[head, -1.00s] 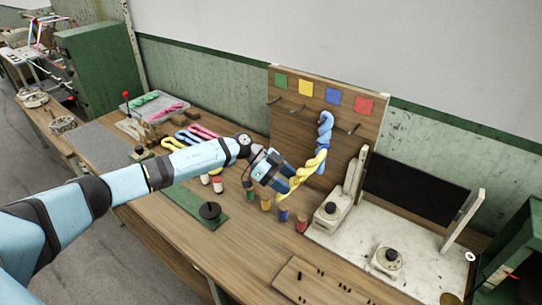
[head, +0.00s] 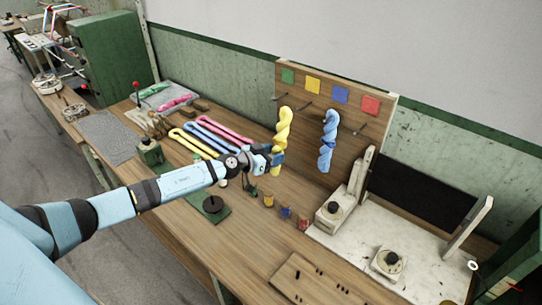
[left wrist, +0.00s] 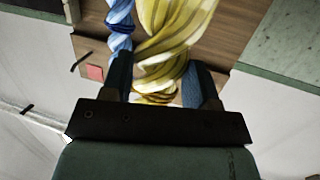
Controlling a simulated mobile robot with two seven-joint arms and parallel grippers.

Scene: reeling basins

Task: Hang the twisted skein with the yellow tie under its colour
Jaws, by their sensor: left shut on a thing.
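A twisted yellow skein (head: 284,124) stands upright in front of the pegboard, held near its lower end. My left gripper (head: 277,158) is shut on it; in the left wrist view the skein (left wrist: 172,45) sits between the two fingers (left wrist: 160,82). A separate tie cannot be made out. The wooden pegboard (head: 345,150) carries green (head: 288,76), yellow (head: 313,86), blue (head: 340,95) and red (head: 370,105) squares, with pegs below. The yellow square's peg (head: 305,106) shows bare, just right of the skein's top. A twisted blue skein (head: 328,140) hangs under the blue square. My right gripper is out of view.
Small coloured spools (head: 286,212) stand below the board. Loose blue, pink and yellow skeins (head: 215,136) lie on the table to the left. The table front (head: 235,250) is mostly clear.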

